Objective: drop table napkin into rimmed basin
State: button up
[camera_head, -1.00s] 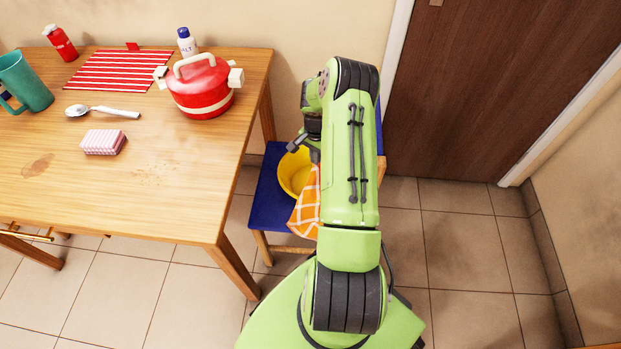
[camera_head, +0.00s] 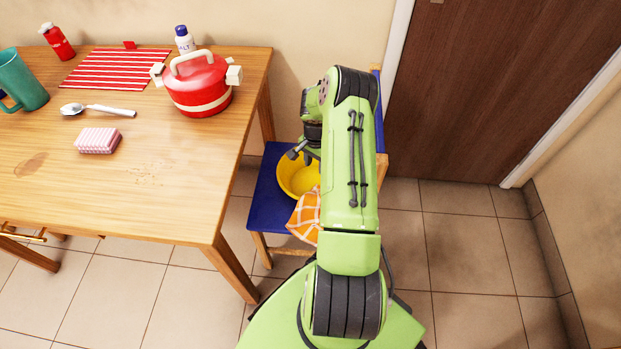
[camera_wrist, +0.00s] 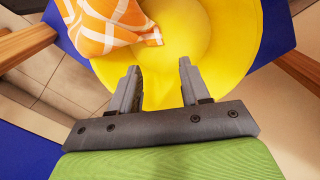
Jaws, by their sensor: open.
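The yellow rimmed basin (camera_head: 292,174) sits on the blue seat of a chair, partly hidden by my arm in the head view. In the wrist view the basin (camera_wrist: 190,40) fills the upper middle. The orange and white checked napkin (camera_head: 306,216) lies at the basin's near edge. In the wrist view the napkin (camera_wrist: 108,22) lies over the basin's left rim, partly inside and partly outside the basin. My gripper (camera_wrist: 160,80) is open and empty above the basin, apart from the napkin.
The chair (camera_head: 266,205) stands right of a wooden table (camera_head: 150,200). On the table are a red pot (camera_head: 198,92), a teal mug (camera_head: 22,80), a spoon (camera_head: 95,109) and a pink-white block (camera_head: 98,140). A brown door (camera_head: 470,90) is at the right.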

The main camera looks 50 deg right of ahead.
jog(key=o, duration=0.9)
jog(key=shift+o, duration=0.2)
notch_tip(320, 180, up, 6)
jog(key=p, duration=0.3)
jog(key=shift+f+p, duration=0.2)
jog(key=shift+p, duration=0.2)
notch_tip(320, 180, up, 16)
jog(key=p, duration=0.4)
jog(key=shift+f, duration=0.15)
